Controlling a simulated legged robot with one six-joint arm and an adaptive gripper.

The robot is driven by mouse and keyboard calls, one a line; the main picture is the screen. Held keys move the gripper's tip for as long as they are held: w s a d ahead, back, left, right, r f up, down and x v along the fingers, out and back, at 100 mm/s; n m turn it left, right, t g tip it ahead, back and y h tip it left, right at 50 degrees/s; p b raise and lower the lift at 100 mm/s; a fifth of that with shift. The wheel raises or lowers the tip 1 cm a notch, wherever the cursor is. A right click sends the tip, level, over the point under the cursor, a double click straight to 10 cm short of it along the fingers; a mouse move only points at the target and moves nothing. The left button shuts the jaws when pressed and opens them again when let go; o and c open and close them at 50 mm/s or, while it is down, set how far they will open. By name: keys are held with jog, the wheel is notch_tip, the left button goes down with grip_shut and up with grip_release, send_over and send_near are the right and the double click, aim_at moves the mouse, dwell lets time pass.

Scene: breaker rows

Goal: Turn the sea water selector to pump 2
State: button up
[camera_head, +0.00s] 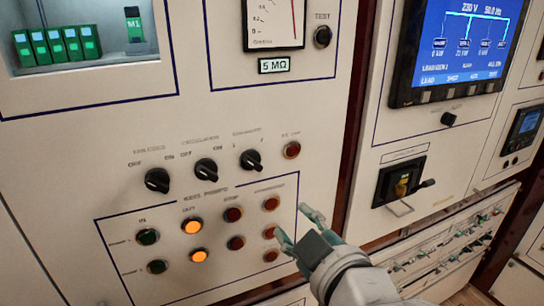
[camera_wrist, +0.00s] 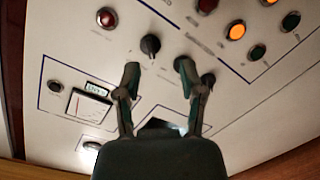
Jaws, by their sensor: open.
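Three black rotary knobs sit in a row on the pale panel. The right one, the likely sea water selector (camera_head: 251,160), has a blurred label and small position marks above it. Its handle slants from upper left to lower right; which mark it points to cannot be read. It also shows in the wrist view as the knob (camera_wrist: 150,46) nearest the red lamp. My gripper (camera_head: 290,220) is open and empty, below and right of the knob in the head view. In the wrist view the fingertips (camera_wrist: 157,66) are spread just below the knob, apparently apart from it.
The middle knob (camera_head: 206,168) and left knob (camera_head: 157,180) are close by. A red lamp (camera_head: 292,150) is right of the selector. Lit orange lamps (camera_head: 192,226) and several buttons lie below. A handled breaker (camera_head: 402,182) protrudes on the right panel.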

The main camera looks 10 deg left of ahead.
aim_at(255, 167)
jog(key=shift+n+t+y, duration=0.6)
jog(key=shift+n, duration=0.3)
jog(key=r+x, duration=0.1)
jog(key=x, duration=0.3)
jog(key=r+x, duration=0.1)
jog(key=x, duration=0.3)
jog(key=a+x, duration=0.1)
jog(key=x, duration=0.3)
jog(key=shift+s+r, duration=0.15)
jog(key=shift+r, duration=0.25)
jog(key=shift+d, duration=0.1)
grip_shut()
